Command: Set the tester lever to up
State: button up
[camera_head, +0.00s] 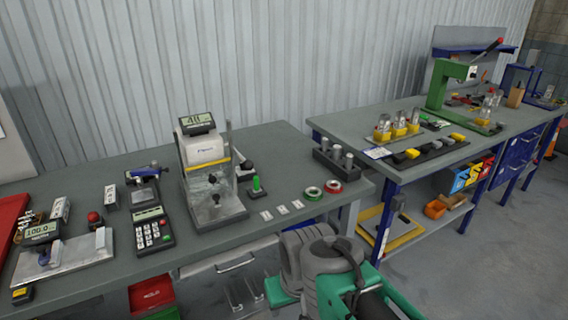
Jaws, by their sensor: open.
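A grey-white tester (205,150) with a display on top and a clear guard in front stands near the back of the near bench (290,150). A short dark lever with a black knob (246,165) shows at its right side; the picture is too small to tell its exact setting. My grey and green arm (320,265) is folded low in front of the bench, apart from the tester. My gripper's fingertips cannot be made out.
A green button post (257,185), tape rings (323,190) and a block with metal cylinders (340,160) stand right of the tester. A keypad unit (152,228) and a measuring plate (65,255) lie left. A green press (448,85) stands on the far bench.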

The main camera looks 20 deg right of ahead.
aim_at(247, 164)
jog(key=u, duration=0.05)
jog(key=k, duration=0.45)
jog(key=z, duration=0.8)
jog(key=i, duration=0.85)
jog(key=u, duration=2.7)
